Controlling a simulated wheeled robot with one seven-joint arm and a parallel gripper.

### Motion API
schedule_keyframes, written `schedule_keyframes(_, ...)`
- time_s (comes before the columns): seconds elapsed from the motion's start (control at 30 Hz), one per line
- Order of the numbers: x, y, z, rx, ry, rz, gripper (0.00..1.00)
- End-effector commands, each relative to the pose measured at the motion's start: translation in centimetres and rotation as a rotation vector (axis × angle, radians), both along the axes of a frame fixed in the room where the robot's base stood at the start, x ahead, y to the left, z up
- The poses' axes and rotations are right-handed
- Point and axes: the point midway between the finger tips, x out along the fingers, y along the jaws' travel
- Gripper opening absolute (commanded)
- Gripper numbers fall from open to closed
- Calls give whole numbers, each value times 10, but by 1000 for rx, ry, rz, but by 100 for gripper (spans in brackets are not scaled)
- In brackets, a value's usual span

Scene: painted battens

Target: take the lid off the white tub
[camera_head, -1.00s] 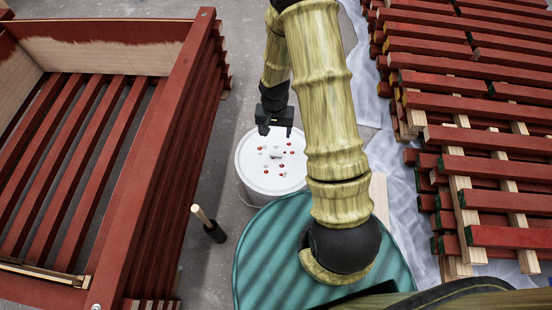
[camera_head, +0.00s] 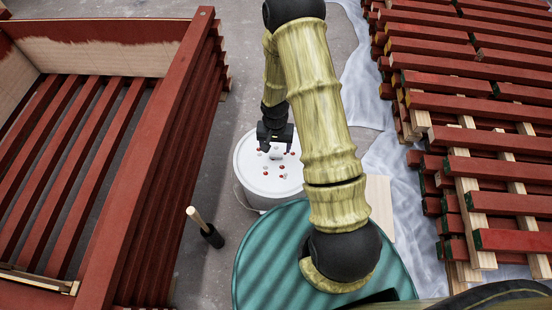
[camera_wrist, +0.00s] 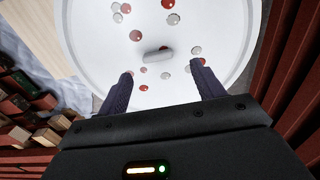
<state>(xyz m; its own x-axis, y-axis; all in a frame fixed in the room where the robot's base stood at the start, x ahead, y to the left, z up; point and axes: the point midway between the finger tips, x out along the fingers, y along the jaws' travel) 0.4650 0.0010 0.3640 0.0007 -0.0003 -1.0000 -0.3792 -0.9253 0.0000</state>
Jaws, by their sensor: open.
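The white tub (camera_head: 262,201) stands on the floor, left of my arm in the head view. Its white lid (camera_head: 251,169) is on top, dotted with several red and pale round spots. A small pale raised handle sits mid-lid and shows in the wrist view (camera_wrist: 157,56). My gripper (camera_head: 277,151) is open over the lid. In the wrist view its two dark fingers (camera_wrist: 163,75) are spread, with the handle ahead of and between them. Nothing is held. I cannot tell the exact height of the fingertips above the lid.
A red slatted crate (camera_head: 150,165) rises close on the left. A teal ribbed round surface (camera_head: 262,262) is in front of the tub. Stacked red battens (camera_head: 480,110) lie at right. A wooden-handled tool (camera_head: 207,229) stands left of the teal surface.

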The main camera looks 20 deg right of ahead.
Motion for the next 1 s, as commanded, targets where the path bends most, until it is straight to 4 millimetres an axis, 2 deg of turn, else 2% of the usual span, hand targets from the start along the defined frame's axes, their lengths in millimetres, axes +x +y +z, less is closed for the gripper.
schedule_keyframes(0.03, -2, 0, -12, 0, 2, 0, 67)
schedule_keyframes(0.1, -4, -1, -22, 0, 2, 0, 67)
schedule_keyframes(0.3, -5, -1, -43, -1, 1, 1, 67)
schedule_keyframes(0.87, -5, -1, -43, 0, 0, 0, 67)
schedule_keyframes(1.0, -5, -1, -43, 0, 0, 0, 44)
